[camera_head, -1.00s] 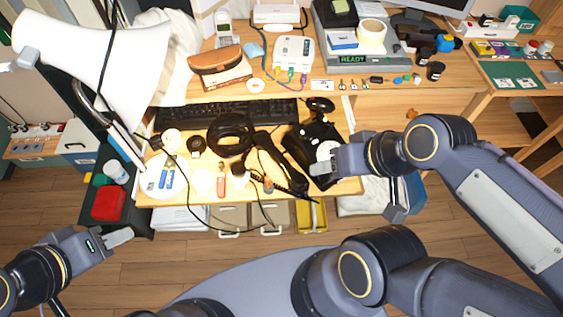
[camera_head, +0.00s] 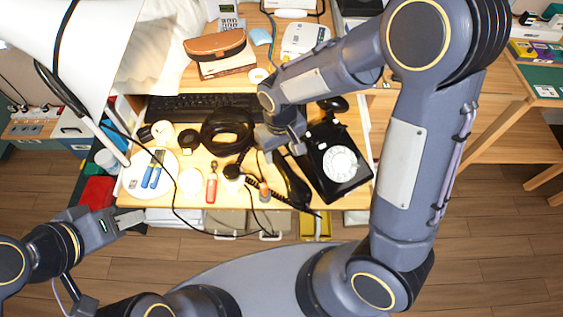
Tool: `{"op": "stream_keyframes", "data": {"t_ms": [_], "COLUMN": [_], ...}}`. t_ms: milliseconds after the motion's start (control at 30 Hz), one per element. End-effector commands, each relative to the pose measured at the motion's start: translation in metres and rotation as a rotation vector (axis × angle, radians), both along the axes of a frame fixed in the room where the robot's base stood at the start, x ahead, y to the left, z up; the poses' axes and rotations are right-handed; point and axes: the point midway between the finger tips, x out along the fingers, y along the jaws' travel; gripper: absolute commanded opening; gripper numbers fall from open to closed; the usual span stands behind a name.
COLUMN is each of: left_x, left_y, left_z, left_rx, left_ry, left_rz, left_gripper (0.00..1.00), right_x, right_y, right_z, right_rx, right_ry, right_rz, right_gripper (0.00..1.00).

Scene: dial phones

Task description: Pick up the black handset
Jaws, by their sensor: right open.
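The black handset (camera_head: 291,184) lies on the desk, just left of the black rotary phone (camera_head: 350,185) with its white dial. Its upper end is partly hidden by my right gripper. My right gripper (camera_head: 283,148) is open and points down over the handset's upper end; I cannot tell whether it touches it. A black coiled cord (camera_head: 253,186) lies left of the handset. My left gripper (camera_head: 130,219) is at the lower left, off the desk's front edge and far from the handset; I cannot tell whether its jaws are open.
A black cable coil (camera_head: 227,128) lies left of my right gripper. A keyboard (camera_head: 190,107) lies behind it. A red-handled tool (camera_head: 211,187), a white plate (camera_head: 137,183) and small round items crowd the desk's left front. A white lamp (camera_head: 70,45) overhangs the left.

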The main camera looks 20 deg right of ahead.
Motion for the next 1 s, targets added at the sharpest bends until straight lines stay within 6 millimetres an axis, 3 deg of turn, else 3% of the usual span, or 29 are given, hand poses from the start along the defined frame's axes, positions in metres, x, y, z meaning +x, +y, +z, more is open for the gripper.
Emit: {"op": "stream_keyframes", "data": {"t_ms": [433,767,1000], "left_x": [0.0,0.0,0.0], "left_y": [0.0,0.0,0.0], "left_z": [-0.008,-0.009,-0.009], "left_rx": [0.0,0.0,0.0], "left_ry": [0.0,0.0,0.0], "left_rz": [0.0,0.0,0.0], "left_gripper": [0.36,0.36,0.36], "right_x": [0.003,0.003,0.003], "right_y": [0.002,0.002,0.002], "right_z": [-0.06,-0.068,-0.068], "right_rx": [0.0,0.002,0.002], "right_ry": [0.004,0.001,0.001], "right_rz": [-0.002,-0.002,-0.002], "right_gripper": [0.55,0.55,0.26]}}
